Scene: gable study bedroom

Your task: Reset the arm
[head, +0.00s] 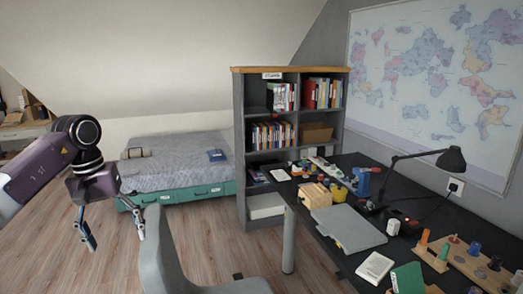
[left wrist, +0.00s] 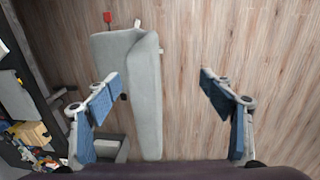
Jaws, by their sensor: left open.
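My left arm comes in from the left in the head view. My left gripper (head: 113,232) hangs pointing down over the wood floor, left of the grey chair. In the left wrist view the two blue-padded fingers of my left gripper (left wrist: 160,92) are spread wide apart with nothing held between them. The grey chair (left wrist: 142,90) shows below and partly behind the left finger, and wood floor fills the rest of the gap. My right gripper is not in view.
The grey chair (head: 167,255) stands close to the right of my left gripper. A dark desk (head: 305,222) crowded with objects is at the right. A grey bookshelf (head: 240,160) and a bed (head: 180,160) stand behind. Wood floor (head: 45,255) is clear at the left.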

